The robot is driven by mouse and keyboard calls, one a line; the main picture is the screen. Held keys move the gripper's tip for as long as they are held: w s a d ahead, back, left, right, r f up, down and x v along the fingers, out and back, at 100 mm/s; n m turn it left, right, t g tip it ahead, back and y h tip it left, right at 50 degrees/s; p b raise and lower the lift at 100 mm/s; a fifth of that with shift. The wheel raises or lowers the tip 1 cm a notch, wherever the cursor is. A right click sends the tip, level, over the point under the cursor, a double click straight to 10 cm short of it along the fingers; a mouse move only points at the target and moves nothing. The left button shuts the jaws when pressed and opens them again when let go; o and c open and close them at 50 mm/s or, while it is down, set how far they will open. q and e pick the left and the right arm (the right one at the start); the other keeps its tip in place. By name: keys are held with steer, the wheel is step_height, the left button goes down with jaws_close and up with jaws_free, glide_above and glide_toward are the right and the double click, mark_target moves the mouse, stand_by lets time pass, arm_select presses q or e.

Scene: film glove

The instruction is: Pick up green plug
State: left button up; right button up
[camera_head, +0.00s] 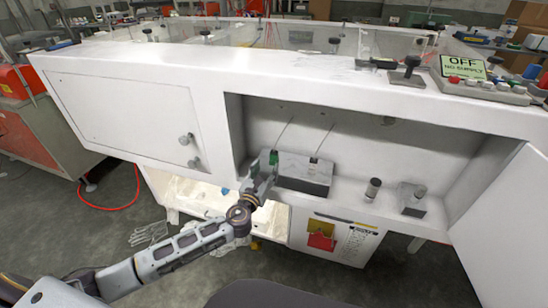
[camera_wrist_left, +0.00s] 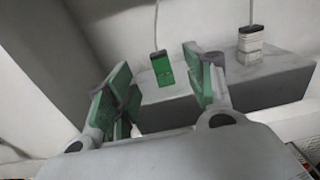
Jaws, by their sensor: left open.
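The green plug (camera_wrist_left: 162,70) hangs at the end of a thin cable and stands at the top of a grey box (camera_wrist_left: 265,82). In the head view the green plug (camera_head: 274,157) shows just beyond my left gripper (camera_head: 264,174), inside the open cabinet bay. My left gripper (camera_wrist_left: 157,66) is open, with green pads on its fingers. In the left wrist view the plug appears between the two fingers, with gaps on both sides. A black and white plug (camera_wrist_left: 250,42) stands on the same box, to the right. My right gripper is not in view.
The bay sits in a white cabinet (camera_head: 120,105), with a wall close left of my gripper. A grey block with a cylinder (camera_head: 413,203) and a small dark cylinder (camera_head: 373,189) stand right of the box. An open door (camera_head: 505,215) is at the right.

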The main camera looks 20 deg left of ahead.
mark_target(273, 154)
arm_select(q)
steer(key=shift+w, duration=0.8)
steer(key=w, duration=0.4)
steer(key=shift+w+d+b, duration=0.1)
steer(key=shift+w+b, duration=0.2)
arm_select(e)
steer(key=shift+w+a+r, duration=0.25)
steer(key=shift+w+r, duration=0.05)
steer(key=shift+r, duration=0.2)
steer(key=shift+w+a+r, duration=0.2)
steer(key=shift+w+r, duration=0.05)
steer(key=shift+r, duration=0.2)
arm_select(q)
steer(key=shift+w, duration=0.15)
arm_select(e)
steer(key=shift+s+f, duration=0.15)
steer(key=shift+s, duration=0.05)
arm_select(q)
steer(key=shift+w, duration=0.5)
steer(key=shift+w+f+b, duration=0.2)
steer(key=shift+w+b, duration=0.2)
steer(key=shift+w, duration=1.6)
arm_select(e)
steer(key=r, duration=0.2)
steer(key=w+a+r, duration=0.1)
